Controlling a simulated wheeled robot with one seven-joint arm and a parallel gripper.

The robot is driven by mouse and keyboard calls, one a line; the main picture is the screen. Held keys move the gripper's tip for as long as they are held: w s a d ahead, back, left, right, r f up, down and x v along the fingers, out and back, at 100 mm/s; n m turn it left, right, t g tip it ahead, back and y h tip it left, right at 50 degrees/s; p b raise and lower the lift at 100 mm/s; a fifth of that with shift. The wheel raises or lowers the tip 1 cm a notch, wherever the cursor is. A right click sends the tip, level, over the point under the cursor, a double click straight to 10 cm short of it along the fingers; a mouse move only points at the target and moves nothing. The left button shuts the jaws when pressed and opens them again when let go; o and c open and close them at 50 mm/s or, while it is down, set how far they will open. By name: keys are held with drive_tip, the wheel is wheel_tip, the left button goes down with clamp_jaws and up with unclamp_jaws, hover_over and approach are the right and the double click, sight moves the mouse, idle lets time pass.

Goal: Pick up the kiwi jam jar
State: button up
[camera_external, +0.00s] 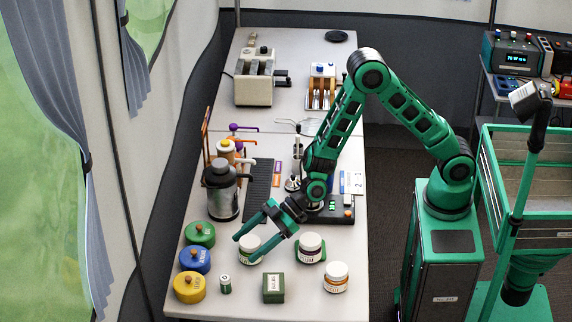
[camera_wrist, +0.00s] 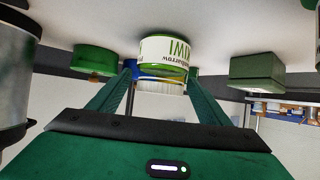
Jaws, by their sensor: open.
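The kiwi jam jar (camera_external: 249,247) stands on the light table, partly covered by my fingers in the external view. In the wrist view the jar (camera_wrist: 166,52) appears upside down, with a green-and-white label reading KIWI and a pale ribbed lid. My gripper (camera_external: 246,248) reaches down from the right with its green fingers spread around the jar. In the wrist view my open gripper (camera_wrist: 161,73) has one finger on each side of the jar. Gaps show beside the lid; contact with the jar cannot be made out.
A green box (camera_external: 273,288) and a small green cylinder (camera_external: 225,284) stand in front. Green, blue and yellow tins and a steel flask (camera_external: 222,190) line the left.

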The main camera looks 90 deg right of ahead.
drive_tip(key=shift+c, duration=0.3)
drive_tip(key=c, duration=1.2)
drive_tip(key=shift+r, duration=0.1)
drive_tip(key=shift+c, duration=0.2)
